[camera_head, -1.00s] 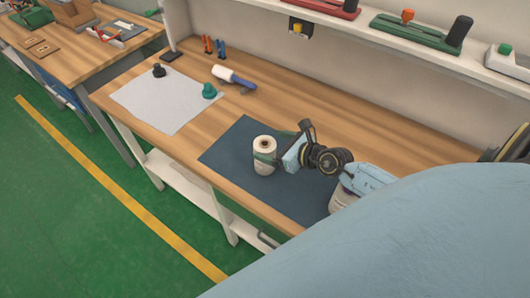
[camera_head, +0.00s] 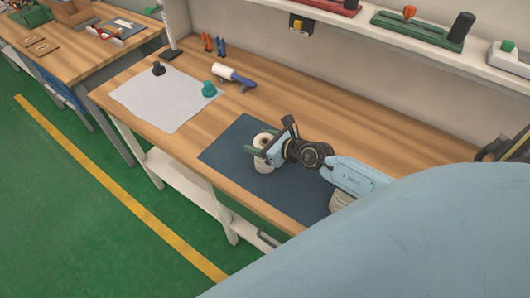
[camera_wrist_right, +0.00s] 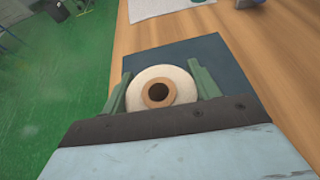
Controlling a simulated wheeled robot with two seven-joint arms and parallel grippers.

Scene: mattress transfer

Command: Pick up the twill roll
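The twill roll (camera_head: 265,165) is a cream roll with a brown core, standing upright on a dark blue mat (camera_head: 235,151). In the right wrist view the roll (camera_wrist_right: 178,76) lies between the two green fingers of my right gripper (camera_wrist_right: 160,88). The fingers stand on both sides of it, and a small gap seems to show at the right finger. In the head view my right gripper (camera_head: 264,152) is around the upper part of the roll and hides some of it. My left gripper is not in view.
A grey-white cloth (camera_head: 160,103) with a black knob (camera_head: 158,69) and a teal knob (camera_head: 208,89) lies to the left. A lint roller (camera_head: 233,75) lies behind.

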